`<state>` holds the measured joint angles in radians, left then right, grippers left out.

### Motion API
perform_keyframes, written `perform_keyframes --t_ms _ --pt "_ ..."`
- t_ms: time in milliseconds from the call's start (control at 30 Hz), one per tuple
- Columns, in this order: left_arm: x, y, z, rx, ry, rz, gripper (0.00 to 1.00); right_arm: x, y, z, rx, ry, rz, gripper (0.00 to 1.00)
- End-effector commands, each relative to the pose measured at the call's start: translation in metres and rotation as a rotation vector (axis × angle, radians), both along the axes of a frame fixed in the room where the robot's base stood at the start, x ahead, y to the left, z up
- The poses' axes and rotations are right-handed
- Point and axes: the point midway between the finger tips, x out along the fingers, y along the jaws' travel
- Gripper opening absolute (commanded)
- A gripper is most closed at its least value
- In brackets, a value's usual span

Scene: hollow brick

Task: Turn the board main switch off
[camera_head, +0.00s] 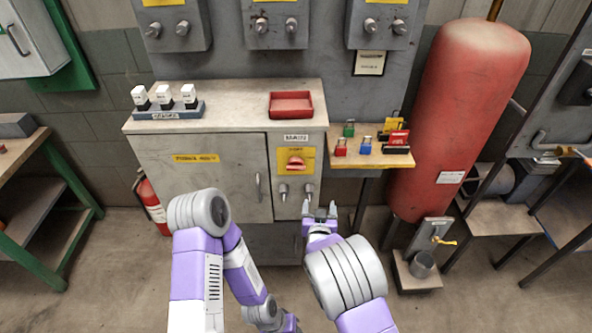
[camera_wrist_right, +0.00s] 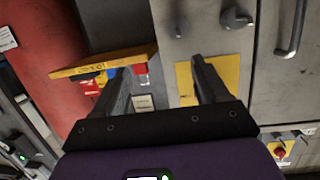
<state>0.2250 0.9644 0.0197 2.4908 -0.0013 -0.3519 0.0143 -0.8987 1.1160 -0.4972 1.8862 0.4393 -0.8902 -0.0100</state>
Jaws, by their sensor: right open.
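The main switch (camera_head: 296,162) is a red handle on a yellow plate on the grey cabinet front, under a small white label. The handle looks roughly level; its on or off position cannot be read. My right gripper (camera_head: 320,211) is open and empty, below and slightly right of the switch, beside two grey knobs. In the right wrist view, my right gripper (camera_wrist_right: 162,62) has its fingers apart. There the yellow plate (camera_wrist_right: 185,82) shows behind one finger, and the red handle is not clearly seen. My left arm comes in, but its gripper does not show.
Right of the switch, a wooden shelf (camera_head: 345,160) holds several small padlocks. A red tray (camera_head: 291,105) and a rack of white-topped pieces (camera_head: 168,110) sit on the cabinet top. A large red tank (camera_head: 462,120) stands right. The door handle (camera_head: 258,187) juts out left of the knobs.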

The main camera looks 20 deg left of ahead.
Motion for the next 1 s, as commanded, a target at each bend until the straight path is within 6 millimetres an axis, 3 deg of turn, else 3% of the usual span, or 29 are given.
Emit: perform_keyframes --t_ms 33,100,267,800,1000 --pt "0.000 0.000 -0.001 0.000 0.000 0.000 0.43 0.000 0.024 0.023 0.008 -0.072 0.028 0.74" --pt "0.000 0.000 -0.002 0.000 0.000 0.000 0.43 -0.002 0.045 0.048 0.022 -0.148 0.050 0.74" --pt "0.000 0.000 -0.002 0.000 0.000 0.000 0.43 -0.004 0.070 0.079 0.043 -0.236 0.076 0.74" --pt "0.000 0.000 -0.010 0.000 0.000 0.000 0.43 0.055 0.088 0.080 0.046 -0.243 0.076 0.74" --pt "0.000 0.000 -0.011 0.000 0.000 0.000 0.43 0.065 0.092 0.080 0.046 -0.242 0.077 0.74"
